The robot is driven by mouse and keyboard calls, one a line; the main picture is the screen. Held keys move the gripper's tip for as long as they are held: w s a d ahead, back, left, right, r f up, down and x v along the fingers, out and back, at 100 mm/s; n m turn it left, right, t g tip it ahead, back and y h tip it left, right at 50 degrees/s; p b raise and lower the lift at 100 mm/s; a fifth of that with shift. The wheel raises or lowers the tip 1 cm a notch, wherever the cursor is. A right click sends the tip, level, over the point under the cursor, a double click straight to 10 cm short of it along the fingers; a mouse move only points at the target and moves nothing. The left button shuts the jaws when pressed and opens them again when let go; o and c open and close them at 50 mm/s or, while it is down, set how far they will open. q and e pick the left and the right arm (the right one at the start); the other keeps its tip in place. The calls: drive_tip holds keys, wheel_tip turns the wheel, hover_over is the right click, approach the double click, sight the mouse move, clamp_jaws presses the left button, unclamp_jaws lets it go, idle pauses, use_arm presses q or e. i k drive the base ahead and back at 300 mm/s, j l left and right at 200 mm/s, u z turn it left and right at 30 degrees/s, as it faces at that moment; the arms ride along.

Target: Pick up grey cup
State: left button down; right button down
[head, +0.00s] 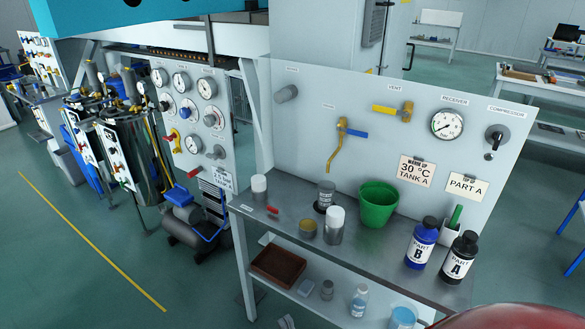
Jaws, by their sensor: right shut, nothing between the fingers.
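A small grey cup (325,191) with a label stands upright toward the back of the steel bench (290,228), on or just behind a dark round spot. A white-topped jar (335,224) stands close in front of it, and a green bucket (377,205) stands to its right. Whether the cup holds anything is too small to tell. Neither gripper's fingers can be made out. A red rounded shape covers the bottom right corner and may be part of me.
A shallow tan-topped tin (307,228), a red object (272,211) and another white-topped jar (259,187) are left of the cup. Blue bottle B (421,243) and black bottle A (459,257) stand right. The valve panel (310,140) rises behind; a lower shelf holds a brown tray (278,265).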

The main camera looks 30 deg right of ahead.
sight(325, 189)
drive_tip(key=z, duration=1.15)
